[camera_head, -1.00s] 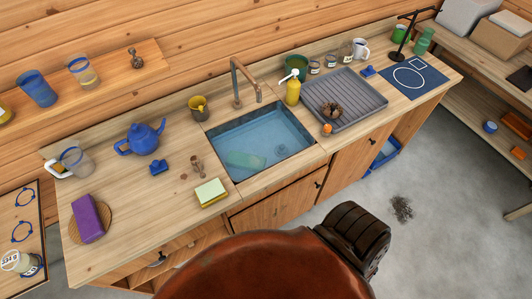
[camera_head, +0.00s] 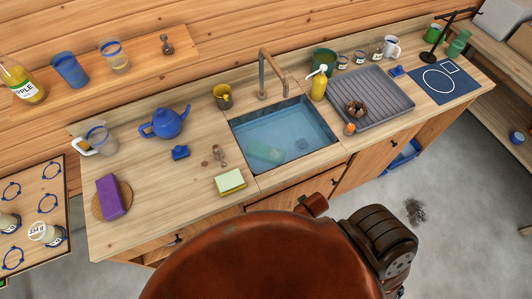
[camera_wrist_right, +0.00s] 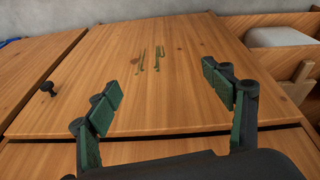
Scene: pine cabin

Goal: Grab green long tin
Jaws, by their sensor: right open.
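A green piece (camera_head: 265,152) also lies in the water of the sink. I cannot tell for certain which of these is the green long tin. None of them shows in the right wrist view. My right gripper (camera_wrist_right: 165,85) is open and empty, with its green-lined fingers spread in front of a wooden cabinet door. My left gripper is not in view.
The wooden door (camera_wrist_right: 130,70) with a black knob (camera_wrist_right: 47,88) faces my right gripper. The sink (camera_head: 290,130), a grey drying rack (camera_head: 385,100), a yellow dispenser (camera_head: 319,85) and a black stand (camera_head: 435,50) occupy the counter. A blue mat (camera_head: 438,82) is mostly bare.

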